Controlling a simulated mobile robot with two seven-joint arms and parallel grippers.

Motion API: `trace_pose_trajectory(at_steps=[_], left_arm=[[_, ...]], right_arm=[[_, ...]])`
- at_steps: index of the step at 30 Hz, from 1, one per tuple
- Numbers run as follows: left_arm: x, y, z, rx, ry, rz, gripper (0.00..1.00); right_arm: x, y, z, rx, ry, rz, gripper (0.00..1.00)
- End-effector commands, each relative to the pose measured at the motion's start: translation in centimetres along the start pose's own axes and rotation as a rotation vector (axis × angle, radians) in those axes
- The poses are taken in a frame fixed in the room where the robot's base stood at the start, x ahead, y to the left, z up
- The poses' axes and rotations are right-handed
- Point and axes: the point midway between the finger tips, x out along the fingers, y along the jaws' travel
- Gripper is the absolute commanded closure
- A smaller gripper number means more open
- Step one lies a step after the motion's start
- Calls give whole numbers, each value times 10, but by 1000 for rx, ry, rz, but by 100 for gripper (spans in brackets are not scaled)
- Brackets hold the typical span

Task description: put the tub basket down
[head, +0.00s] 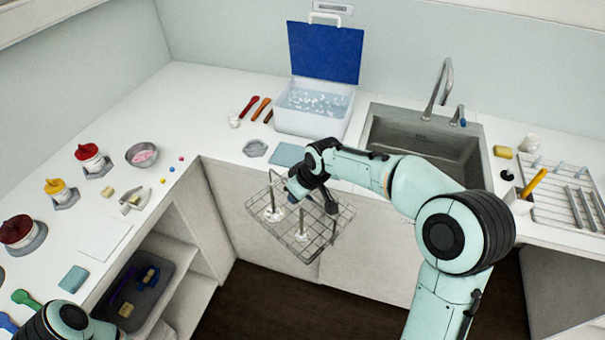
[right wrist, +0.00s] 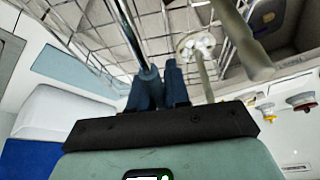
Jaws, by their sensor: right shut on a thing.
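The wire tub basket (head: 328,236) hangs in the air in front of the counter in the head view, over the dark floor. It looks somewhat tilted. My right gripper (head: 293,194) is above it, shut on its upright handle. The right wrist view shows the blue fingers (right wrist: 158,88) closed around a rod, with the basket's wire grid (right wrist: 95,25) beyond. Rod-like tools with whitish lumps (right wrist: 196,45) are in the basket. Only a joint of my left arm shows, at the lower left; its gripper is out of the picture.
A clear tub (head: 313,125) of water with a raised blue lid (head: 325,52) stands at the back, left of the sink (head: 427,140). A blue-grey mat (head: 287,154) lies before it. A wire drying rack (head: 560,200) is at right. Jars (head: 90,155) and a bowl (head: 142,154) occupy the left counter.

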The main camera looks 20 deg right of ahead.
Motion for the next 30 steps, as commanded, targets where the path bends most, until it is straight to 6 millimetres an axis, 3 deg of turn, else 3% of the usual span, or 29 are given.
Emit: trace_pose_trajectory(at_steps=[6,12,21,30], left_arm=[[0,0,0,0,-1,0,57],[0,0,0,0,-1,0,57],[0,0,0,0,-1,0,57],[0,0,0,0,-1,0,57]], right_arm=[[41,-18,23,184,-1,77,100],[60,-24,34,279,1,117,100],[80,-31,46,382,0,159,100],[82,-30,49,386,-12,153,100]])
